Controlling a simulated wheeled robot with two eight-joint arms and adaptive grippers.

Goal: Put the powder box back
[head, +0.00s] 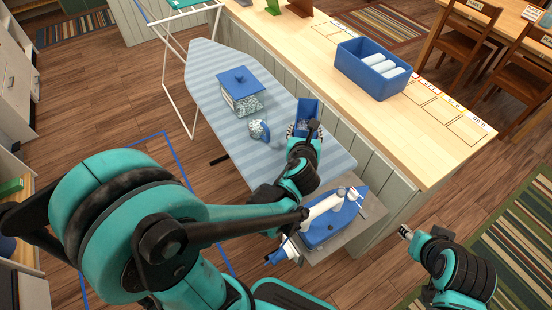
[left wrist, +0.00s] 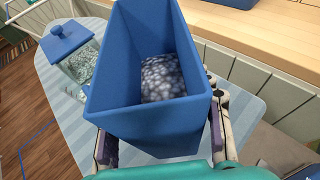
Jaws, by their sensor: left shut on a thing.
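The powder box, a blue open-topped box (head: 308,110), is at the right edge of the striped ironing board. In the left wrist view the box (left wrist: 150,125) fills the middle, with speckled pale powder (left wrist: 163,77) inside. My left gripper (head: 304,131) is shut on it, with a finger on each side. Whether the box touches the board is hard to tell. My right gripper (head: 405,232) is low at the right, away from the box; its opening is too small to read.
The ironing board (head: 204,75) also holds a clear jar with a blue lid (head: 239,88) and a small patterned cup (head: 259,130). A blue-and-white iron (head: 335,222) sits on a grey plate at the near end. The wooden counter (head: 300,50) holds a blue bin with white rolls (head: 362,85) and outlined spots.

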